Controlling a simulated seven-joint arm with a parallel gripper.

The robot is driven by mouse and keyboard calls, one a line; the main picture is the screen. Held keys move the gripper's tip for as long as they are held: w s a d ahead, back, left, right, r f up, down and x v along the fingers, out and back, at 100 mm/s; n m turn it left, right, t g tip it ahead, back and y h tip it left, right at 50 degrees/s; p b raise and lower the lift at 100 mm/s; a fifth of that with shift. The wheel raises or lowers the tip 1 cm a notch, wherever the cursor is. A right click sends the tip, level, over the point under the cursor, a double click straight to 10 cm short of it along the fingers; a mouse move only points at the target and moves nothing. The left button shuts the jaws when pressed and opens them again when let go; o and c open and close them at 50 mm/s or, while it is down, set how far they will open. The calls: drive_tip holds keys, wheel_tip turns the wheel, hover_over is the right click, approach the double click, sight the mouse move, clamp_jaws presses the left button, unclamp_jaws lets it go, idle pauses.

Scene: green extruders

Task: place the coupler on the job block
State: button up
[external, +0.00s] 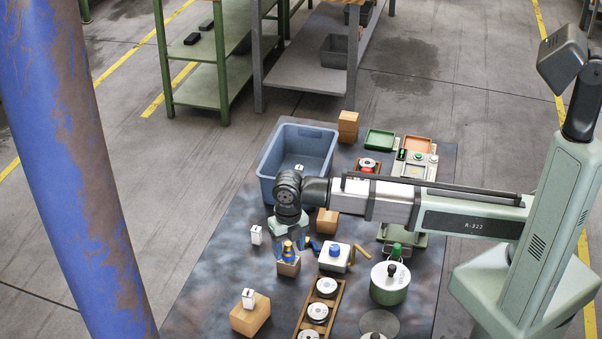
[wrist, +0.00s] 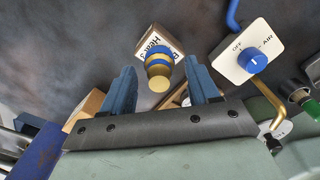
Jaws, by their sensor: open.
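The coupler, a blue and brass-yellow fitting (external: 288,247), stands upright on a small wooden block (external: 288,267). In the wrist view the coupler is between the two open fingers (wrist: 160,66), with gaps on both sides.
A white air switch box with a blue knob (external: 335,257) and a brass pipe stands close on the right. A blue bin (external: 267,174) is behind. A wooden rack of discs (external: 305,326), a green pot (external: 388,292) and another wooden block (external: 250,318) are nearer. The mat's left side is mostly clear.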

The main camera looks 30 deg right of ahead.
sight(288, 244)
drive_tip(key=shift+r, duration=0.1)
wheel_tip(288, 244, up, 12)
idle(0.7)
idle(0.5)
